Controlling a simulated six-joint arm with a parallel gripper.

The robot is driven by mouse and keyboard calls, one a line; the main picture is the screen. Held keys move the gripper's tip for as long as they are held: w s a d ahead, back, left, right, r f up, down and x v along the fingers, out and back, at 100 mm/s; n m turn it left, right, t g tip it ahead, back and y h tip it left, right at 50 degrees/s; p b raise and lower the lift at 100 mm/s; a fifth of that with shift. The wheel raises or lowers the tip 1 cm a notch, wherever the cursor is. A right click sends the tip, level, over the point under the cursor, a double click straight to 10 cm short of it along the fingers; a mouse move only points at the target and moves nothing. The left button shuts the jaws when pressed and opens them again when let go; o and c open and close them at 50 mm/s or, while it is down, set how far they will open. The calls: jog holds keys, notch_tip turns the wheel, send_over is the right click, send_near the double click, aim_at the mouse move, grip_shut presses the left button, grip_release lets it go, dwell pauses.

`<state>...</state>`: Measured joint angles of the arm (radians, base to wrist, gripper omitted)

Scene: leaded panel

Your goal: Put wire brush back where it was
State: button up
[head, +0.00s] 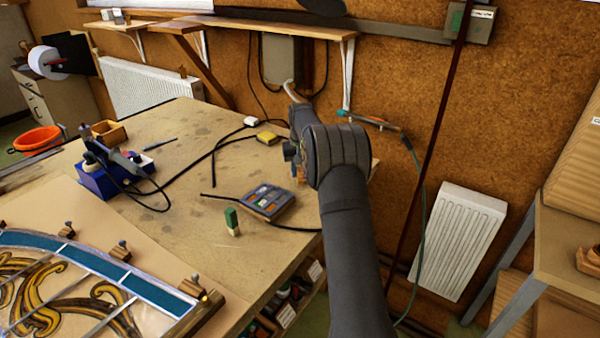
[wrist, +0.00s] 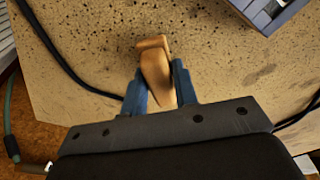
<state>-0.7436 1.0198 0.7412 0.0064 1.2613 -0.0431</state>
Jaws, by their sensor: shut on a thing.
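My gripper (wrist: 152,88) has its blue fingers shut on a tan wooden piece, which I take to be the wire brush (wrist: 155,66); no bristles show. In the wrist view the brush points away from the gripper over the speckled workbench top (wrist: 90,30). I cannot tell whether it touches the bench. In the head view my gripper (head: 292,160) is over the right far part of the workbench (head: 180,215), and my arm hides most of that spot.
A compartment box (head: 268,200) and a green-and-cream block (head: 232,221) are on the bench nearby. A yellow sponge (head: 267,138) and black cables lie behind. A soldering station (head: 105,172) stands left, and the leaded panel (head: 90,285) lies at front left.

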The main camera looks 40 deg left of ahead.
jog(key=shift+f, duration=0.5)
jog(key=shift+f, duration=0.15)
jog(key=o, duration=0.9)
jog(key=shift+o, duration=0.2)
notch_tip(320, 180, up, 12)
jog(key=s+d, duration=0.1)
